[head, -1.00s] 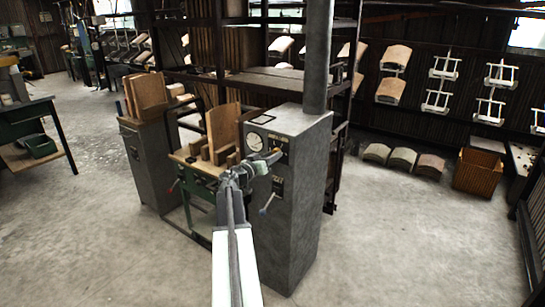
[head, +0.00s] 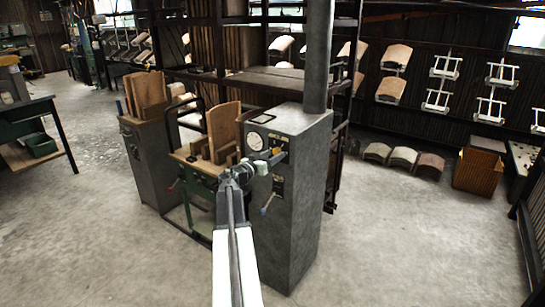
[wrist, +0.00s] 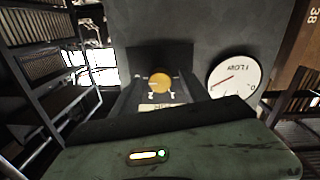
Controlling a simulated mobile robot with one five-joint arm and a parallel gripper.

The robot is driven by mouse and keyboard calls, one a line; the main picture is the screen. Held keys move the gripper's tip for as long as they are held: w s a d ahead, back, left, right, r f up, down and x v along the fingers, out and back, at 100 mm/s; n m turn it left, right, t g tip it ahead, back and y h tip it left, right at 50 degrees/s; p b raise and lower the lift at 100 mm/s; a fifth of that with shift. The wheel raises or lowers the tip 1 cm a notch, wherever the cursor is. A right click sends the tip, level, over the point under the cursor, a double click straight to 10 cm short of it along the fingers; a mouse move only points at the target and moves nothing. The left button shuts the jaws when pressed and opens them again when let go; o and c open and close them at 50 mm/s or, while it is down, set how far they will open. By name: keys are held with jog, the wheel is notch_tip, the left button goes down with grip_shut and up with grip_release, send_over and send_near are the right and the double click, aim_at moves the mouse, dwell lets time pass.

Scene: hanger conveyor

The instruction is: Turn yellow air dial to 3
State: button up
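The yellow dial (wrist: 160,83) shows as a round knob on a dark panel in the wrist view, with a small pale label below it. My gripper (wrist: 162,80) is open, its two dark fingers on either side of the dial; I cannot tell if they touch it. The white flow gauge (wrist: 234,77) with a red needle is right of the dial and appears inverted. In the head view my gripper (head: 276,157) is at the front of the grey cabinet (head: 290,220) and covers the dial. The dial's setting is too small to read.
A wooden crate (head: 476,172) stands at the right. The concrete floor (head: 400,245) at the right is clear.

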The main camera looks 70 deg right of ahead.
jog(key=v, duration=0.7)
jog(key=shift+a, duration=0.35)
jog(key=shift+w, duration=0.1)
